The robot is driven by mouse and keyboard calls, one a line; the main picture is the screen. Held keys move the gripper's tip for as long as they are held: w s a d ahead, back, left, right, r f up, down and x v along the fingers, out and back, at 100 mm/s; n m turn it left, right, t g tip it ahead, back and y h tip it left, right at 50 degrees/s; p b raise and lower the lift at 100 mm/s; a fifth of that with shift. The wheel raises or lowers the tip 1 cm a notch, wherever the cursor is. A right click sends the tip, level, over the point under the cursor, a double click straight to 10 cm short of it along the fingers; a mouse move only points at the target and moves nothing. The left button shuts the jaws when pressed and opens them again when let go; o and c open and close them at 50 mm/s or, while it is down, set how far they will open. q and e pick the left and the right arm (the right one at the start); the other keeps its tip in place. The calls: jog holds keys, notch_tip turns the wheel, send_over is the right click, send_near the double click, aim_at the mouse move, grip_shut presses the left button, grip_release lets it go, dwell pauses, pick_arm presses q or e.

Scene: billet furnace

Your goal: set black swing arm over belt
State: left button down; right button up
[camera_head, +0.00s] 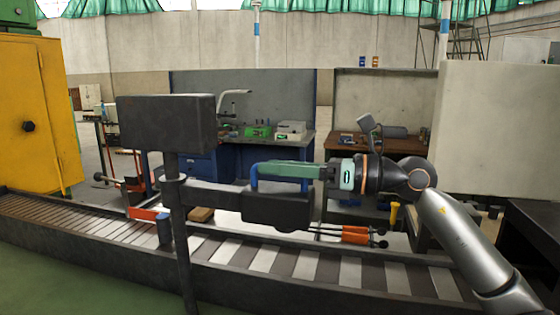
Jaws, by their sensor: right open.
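The black swing arm (214,195) reaches right from an upright black post (177,245) and ends in a dark box (280,207). The box hangs over the slatted belt (292,262). A blue handle (254,178) stands on top of the box. My right gripper (278,168), with green fingers, comes in from the right and lies level at the handle. It is open, with its fingers alongside the handle's top; whether they touch it cannot be told. The handle is partly hidden by the fingers. My left gripper is out of view.
A black panel box (165,123) sits high at the post. Orange-handled tools (355,234) lie behind the belt. A blue workbench (225,160) and a brown bench (345,150) stand behind, and a yellow cabinet (35,115) stands at left.

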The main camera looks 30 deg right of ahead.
grip_shut()
dwell(0.4)
dwell(1.1)
